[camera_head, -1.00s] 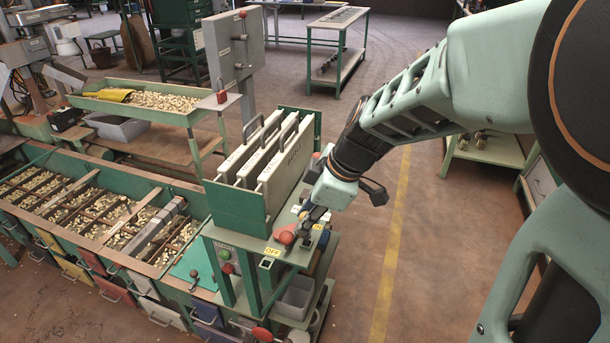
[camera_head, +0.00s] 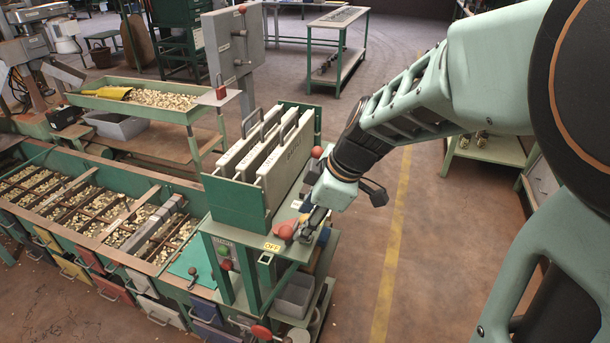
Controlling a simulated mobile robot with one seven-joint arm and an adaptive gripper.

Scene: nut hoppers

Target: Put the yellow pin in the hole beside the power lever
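My gripper (camera_head: 306,228) points down at the right end of the green machine's top plate (camera_head: 258,241). Its fingers are small and dark here, and whether they are open or shut does not show clearly. The fingertips are close beside a red ball knob (camera_head: 286,232), which looks like the power lever's end; whether they touch it cannot be told. A yellow "OFF" label (camera_head: 272,246) lies on the plate left of the knob. I cannot make out the yellow pin or the hole; the gripper and wrist cover part of that area.
Upright grey plates with handles (camera_head: 284,160) stand just left of my gripper behind a green panel (camera_head: 236,205). Nut hoppers (camera_head: 90,215) fill the left. The floor (camera_head: 440,250) to the right is open.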

